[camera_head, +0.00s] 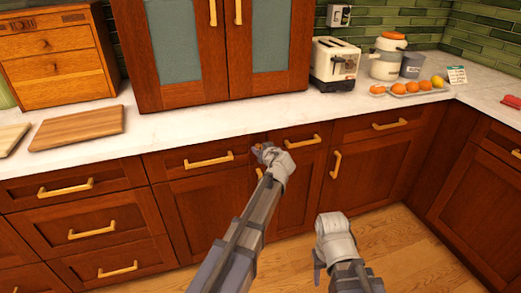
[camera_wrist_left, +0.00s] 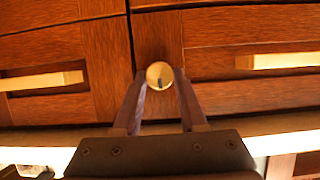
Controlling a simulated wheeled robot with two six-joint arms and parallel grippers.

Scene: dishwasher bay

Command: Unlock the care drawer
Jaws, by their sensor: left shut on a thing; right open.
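My left gripper (camera_head: 262,150) is at the front of the upper drawer row, just under the worktop edge. In the left wrist view its fingertips (camera_wrist_left: 160,82) are shut on a round brass lock knob (camera_wrist_left: 160,75) with a small dark slot. The knob sits on the wooden front beside the vertical gap between two drawers, close to the drawer with a brass handle (camera_head: 209,161). No label shows which one is the care drawer. Both drawer fronts look closed. My right gripper (camera_head: 318,262) is open and empty, low in front of the cabinets.
Another drawer handle (camera_head: 302,142) is just right of my left gripper. The white worktop (camera_head: 200,131) carries a cutting board (camera_head: 78,128), a toaster (camera_head: 336,64) and fruit (camera_head: 412,87). Wooden floor (camera_head: 375,240) is clear at the right.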

